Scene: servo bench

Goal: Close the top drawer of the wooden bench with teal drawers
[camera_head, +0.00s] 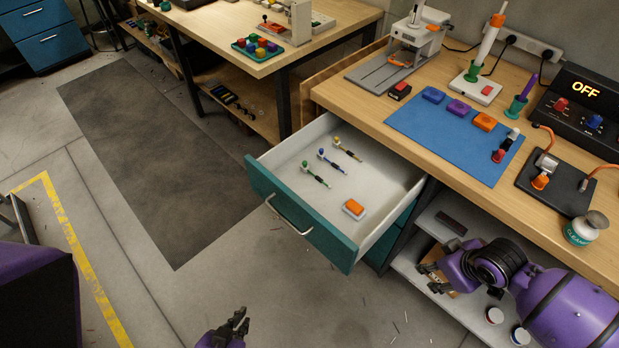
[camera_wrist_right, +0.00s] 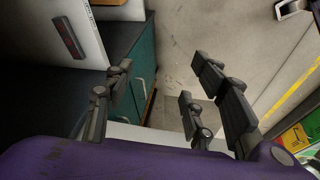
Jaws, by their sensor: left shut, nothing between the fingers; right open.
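The top drawer (camera_head: 300,211) of the wooden bench (camera_head: 455,165) is pulled far out, with its teal front facing the lower left and a silver handle (camera_head: 288,215) on it. Inside lie several small slim tools with coloured ends (camera_head: 325,160) and an orange-topped block (camera_head: 353,209). My left gripper (camera_head: 238,325) is shut and empty, low in the head view, in front of and apart from the drawer. My right gripper (camera_head: 436,270) is open and empty, right of the drawer beside the bench's lower shelves. Its spread fingers also show in the right wrist view (camera_wrist_right: 160,95).
The benchtop holds a blue mat (camera_head: 450,125) with coloured blocks, a power supply (camera_head: 585,110) reading OFF, a soldering-type stand and a cleaner jar (camera_head: 588,229). Another table (camera_head: 270,55) stands behind the drawer. The floor (camera_head: 200,295) before the drawer is open.

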